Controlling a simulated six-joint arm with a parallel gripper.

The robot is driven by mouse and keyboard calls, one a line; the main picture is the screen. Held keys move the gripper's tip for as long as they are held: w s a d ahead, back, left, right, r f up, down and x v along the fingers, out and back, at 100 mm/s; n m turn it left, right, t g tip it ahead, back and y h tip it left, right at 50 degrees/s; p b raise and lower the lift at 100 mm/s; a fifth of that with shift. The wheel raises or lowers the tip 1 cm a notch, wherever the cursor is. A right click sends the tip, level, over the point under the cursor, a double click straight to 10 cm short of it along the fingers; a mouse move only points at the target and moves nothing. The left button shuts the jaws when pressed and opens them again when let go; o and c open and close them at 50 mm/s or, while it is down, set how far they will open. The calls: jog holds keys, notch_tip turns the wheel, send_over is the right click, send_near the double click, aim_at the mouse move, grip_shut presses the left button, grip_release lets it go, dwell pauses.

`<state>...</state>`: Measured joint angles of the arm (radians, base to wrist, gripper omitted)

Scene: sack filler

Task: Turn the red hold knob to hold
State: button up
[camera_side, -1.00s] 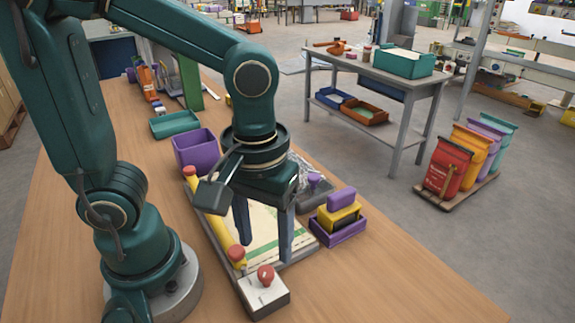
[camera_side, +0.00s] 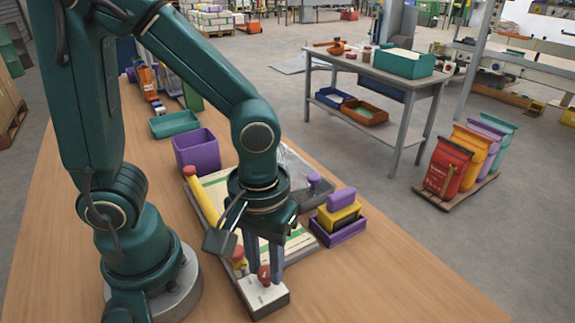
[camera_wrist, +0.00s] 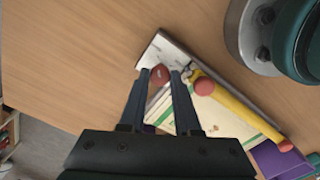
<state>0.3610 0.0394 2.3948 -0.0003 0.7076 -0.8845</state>
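The red hold knob (camera_side: 264,273) sits on top of a small white box (camera_side: 268,298) near the front of the wooden table. My gripper (camera_side: 264,268) points down over the box, its two fingers apart. In the wrist view, the red knob (camera_wrist: 160,76) shows between the two fingertips of my gripper (camera_wrist: 160,72), and the white box (camera_wrist: 160,50) lies beyond them. The fingers look open; I cannot tell whether either touches the knob. Markings on the box are too small to read.
A yellow roller with red ends (camera_side: 201,197) lies along the pale board (camera_side: 215,180) behind the box. A purple tray with a yellow block (camera_side: 338,217) stands to the right, and a purple bin (camera_side: 197,152) farther back. The table front is clear.

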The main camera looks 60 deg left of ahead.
grip_shut()
jog(key=m, duration=0.4)
jog(key=shift+m, duration=0.3)
jog(key=m, duration=0.3)
jog(key=shift+m, duration=0.3)
jog(key=m, duration=0.5)
jog(key=shift+m, duration=2.4)
